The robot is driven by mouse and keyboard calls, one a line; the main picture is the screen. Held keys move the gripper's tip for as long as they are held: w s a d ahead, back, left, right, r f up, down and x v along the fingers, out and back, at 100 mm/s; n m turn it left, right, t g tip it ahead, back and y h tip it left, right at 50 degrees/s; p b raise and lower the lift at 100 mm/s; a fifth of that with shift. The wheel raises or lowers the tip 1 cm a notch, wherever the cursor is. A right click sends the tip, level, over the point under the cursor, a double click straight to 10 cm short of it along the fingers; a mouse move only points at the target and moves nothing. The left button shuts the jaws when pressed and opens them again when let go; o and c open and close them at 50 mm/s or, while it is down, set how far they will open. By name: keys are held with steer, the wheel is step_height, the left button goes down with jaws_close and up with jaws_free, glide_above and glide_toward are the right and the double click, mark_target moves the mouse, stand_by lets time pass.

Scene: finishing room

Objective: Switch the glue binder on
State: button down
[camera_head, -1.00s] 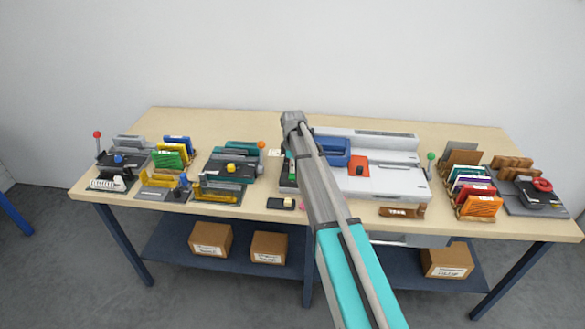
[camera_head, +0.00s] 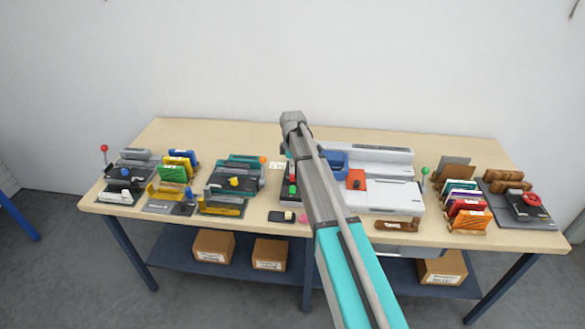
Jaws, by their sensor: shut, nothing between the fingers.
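A large white and grey machine (camera_head: 394,196) stands right of the table's middle and looks like the glue binder; I cannot read a label on it. It has a blue part (camera_head: 333,163) and an orange-red block (camera_head: 356,179) with a dark knob. A narrow dark unit with a green button (camera_head: 292,190) and a small red one stands at its left, partly behind my arm. I cannot tell if it belongs to the machine. My arm crosses in front of the machine's left side. My gripper is not visible.
Other machines with a red-ball lever (camera_head: 104,148), a yellow knob (camera_head: 235,182) and a red ring handle (camera_head: 531,199) stand along the wooden table (camera_head: 430,233). A green-ball lever (camera_head: 425,170) is right of the white machine. Bare tabletop runs along the back. Boxes (camera_head: 213,246) sit below.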

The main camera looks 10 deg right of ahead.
steer(key=shift+s+a+r+p, duration=0.1)
steer(key=shift+s+r+p, duration=0.05)
steer(key=shift+r+p, duration=0.95)
steer(key=shift+s+r+p, duration=0.1)
steer(key=shift+r+p, duration=0.75)
steer(key=shift+r, duration=0.35)
steer(key=s+d+f+m+b, duration=0.1)
steer(key=s+m, duration=0.6)
steer(key=s, duration=0.7)
steer(key=s+d+f+m+b, duration=0.2)
steer(key=s+m, duration=0.5)
steer(key=s, duration=0.8)
steer(key=shift+f+m+t, duration=0.25)
steer(key=shift+m+t, duration=0.15)
